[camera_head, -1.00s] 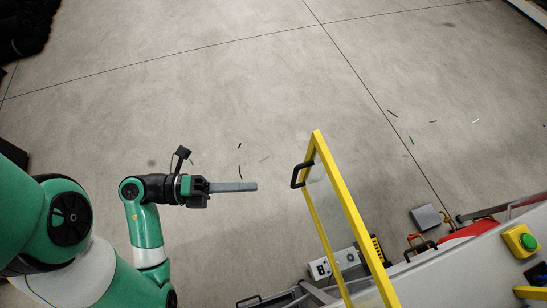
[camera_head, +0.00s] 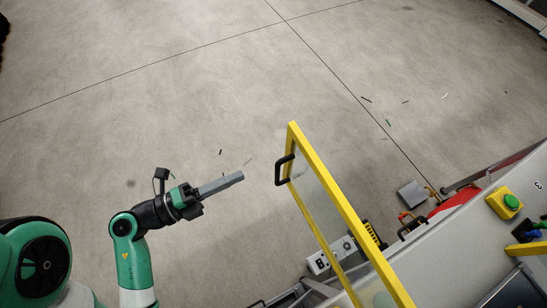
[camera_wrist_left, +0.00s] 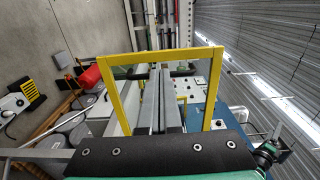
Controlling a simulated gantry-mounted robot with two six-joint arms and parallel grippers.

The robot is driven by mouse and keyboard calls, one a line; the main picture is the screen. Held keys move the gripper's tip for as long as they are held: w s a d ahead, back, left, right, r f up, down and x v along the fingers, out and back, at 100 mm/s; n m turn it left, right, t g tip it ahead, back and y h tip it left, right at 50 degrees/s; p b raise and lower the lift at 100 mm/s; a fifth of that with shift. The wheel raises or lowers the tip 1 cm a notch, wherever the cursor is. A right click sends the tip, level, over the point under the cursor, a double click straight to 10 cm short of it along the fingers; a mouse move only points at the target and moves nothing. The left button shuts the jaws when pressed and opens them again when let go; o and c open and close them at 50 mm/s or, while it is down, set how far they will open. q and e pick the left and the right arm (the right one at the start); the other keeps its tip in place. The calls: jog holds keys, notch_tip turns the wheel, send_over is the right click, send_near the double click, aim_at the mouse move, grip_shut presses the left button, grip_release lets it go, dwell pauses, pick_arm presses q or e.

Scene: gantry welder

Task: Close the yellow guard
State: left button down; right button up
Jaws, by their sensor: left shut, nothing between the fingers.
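The yellow guard (camera_head: 341,204) is a yellow frame with a clear pane, standing swung out over the floor in the head view. Its black handle (camera_head: 281,169) is on the frame's left side near the top corner. My left gripper (camera_head: 241,176) is shut and empty, its grey fingers pointing right toward the handle with a gap between them. In the left wrist view the fingers (camera_wrist_left: 160,100) are together, and the yellow guard (camera_wrist_left: 118,98) frames them beyond. My right gripper is in neither view.
A grey machine housing (camera_head: 455,235) runs along the right, with a green button on a yellow box (camera_head: 506,203). A grey box with sockets (camera_head: 329,257) stands behind the guard. The floor (camera_head: 150,110) left of and beyond the guard is clear apart from small scraps.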

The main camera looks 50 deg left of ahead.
pick_arm(q)
jog(key=w+d, duration=0.1)
jog(key=w, duration=0.9)
jog(key=shift+w+d, duration=0.15)
jog(key=shift+d, duration=0.2)
jog(key=shift+r, duration=0.1)
